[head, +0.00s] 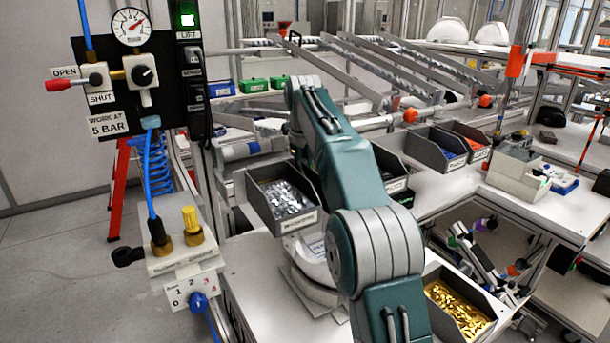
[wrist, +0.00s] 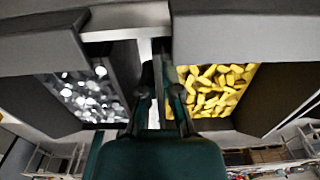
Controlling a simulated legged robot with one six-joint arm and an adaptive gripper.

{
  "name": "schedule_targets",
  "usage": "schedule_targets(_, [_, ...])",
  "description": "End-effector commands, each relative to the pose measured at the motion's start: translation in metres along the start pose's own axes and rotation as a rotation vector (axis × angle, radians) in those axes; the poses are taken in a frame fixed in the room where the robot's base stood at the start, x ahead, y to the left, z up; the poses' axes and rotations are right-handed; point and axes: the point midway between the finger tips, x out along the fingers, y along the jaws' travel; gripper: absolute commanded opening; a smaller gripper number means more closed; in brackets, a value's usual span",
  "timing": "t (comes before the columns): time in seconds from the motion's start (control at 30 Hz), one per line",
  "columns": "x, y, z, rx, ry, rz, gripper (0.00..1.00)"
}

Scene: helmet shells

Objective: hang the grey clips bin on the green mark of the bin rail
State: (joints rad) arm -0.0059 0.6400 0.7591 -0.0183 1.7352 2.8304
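The grey clips bin (head: 284,205), filled with silvery clips, is left of my arm in the head view, above a white rounded base. What supports it is hidden. In the wrist view, silvery clips (wrist: 88,95) fill a bin at left and yellow pieces (wrist: 212,88) fill another at right. My gripper (wrist: 158,92) points into the narrow gap between these bins. Its fingers are dark and partly lost in shadow; I cannot tell whether they hold a bin wall. In the head view my arm hides the gripper. I cannot make out the green mark or the rail's free stretch.
Grey bins with blue parts (head: 447,142) and red parts (head: 474,142) stand right of my arm. A bin of gold parts (head: 457,308) is lower right. A valve panel (head: 125,75) and a blue-knobbed fixture (head: 185,255) stand at left. Sloping rails (head: 385,65) run behind.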

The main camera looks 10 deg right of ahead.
Motion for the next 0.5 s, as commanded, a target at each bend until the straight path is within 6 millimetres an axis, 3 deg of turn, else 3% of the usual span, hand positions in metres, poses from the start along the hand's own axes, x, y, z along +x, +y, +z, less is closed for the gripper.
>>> schedule_targets(0.27, [0.0006, -0.0001, -0.0001, 0.000, -0.001, -0.001, 0.00])
schedule_targets(0.37, [0.0005, -0.0001, -0.0001, 0.000, -0.001, -0.001, 0.41])
schedule_targets(0.4, [0.0006, -0.0001, -0.0001, 0.000, -0.001, 0.000, 0.49])
schedule_targets(0.5, [0.0007, 0.0000, 0.0000, 0.000, -0.001, 0.000, 0.49])
